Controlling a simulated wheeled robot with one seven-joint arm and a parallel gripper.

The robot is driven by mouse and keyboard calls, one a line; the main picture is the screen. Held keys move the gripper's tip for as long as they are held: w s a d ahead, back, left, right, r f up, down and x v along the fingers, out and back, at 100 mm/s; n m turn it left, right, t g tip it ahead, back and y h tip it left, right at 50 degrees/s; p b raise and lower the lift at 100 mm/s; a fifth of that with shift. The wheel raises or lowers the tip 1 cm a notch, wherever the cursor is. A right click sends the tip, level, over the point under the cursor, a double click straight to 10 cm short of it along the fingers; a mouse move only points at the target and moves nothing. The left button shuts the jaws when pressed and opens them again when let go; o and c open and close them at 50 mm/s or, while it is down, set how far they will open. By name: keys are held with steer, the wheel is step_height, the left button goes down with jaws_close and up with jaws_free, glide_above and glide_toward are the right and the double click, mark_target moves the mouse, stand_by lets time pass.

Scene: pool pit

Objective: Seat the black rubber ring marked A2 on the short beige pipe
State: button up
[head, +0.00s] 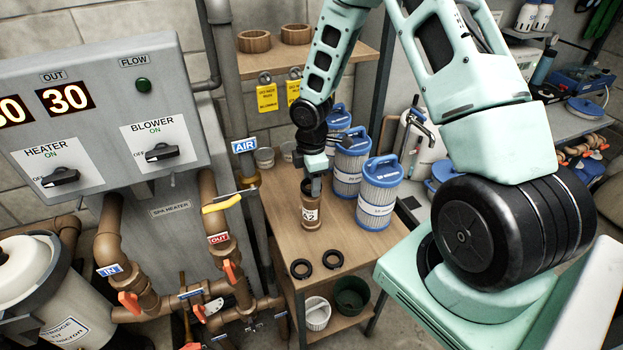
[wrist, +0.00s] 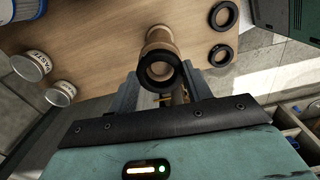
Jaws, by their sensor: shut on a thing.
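The short beige pipe (head: 312,212) stands upright on the wooden table, with a white label reading A2 on its side. It also shows in the wrist view (wrist: 163,45), its far end on the table. A black rubber ring (wrist: 160,86) is at the pipe's near, upper end, between my fingers. My gripper (head: 314,187) points down over the pipe's top and is shut on this ring; the wrist view shows a finger on each side (wrist: 160,76). No marking shows on the ring. I cannot tell whether it is fully seated or only resting there.
Two loose black rings (head: 301,268) (head: 332,259) lie near the table's front edge (head: 285,277). Blue-and-white filter cartridges (head: 377,195) stand close to the pipe's right. Small tins (head: 265,157) are behind. Pipework (head: 225,255) and the heater panel (head: 105,120) are at left.

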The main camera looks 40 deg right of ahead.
steer(key=shift+f+b, duration=0.3)
steer(key=shift+f, duration=0.45)
stand_by(1.4)
stand_by(0.7)
steer(key=o, duration=1.4)
steer(key=shift+r, duration=0.1)
step_height(320, 180, up, 8)
steer(key=p, duration=0.7)
stand_by(0.3)
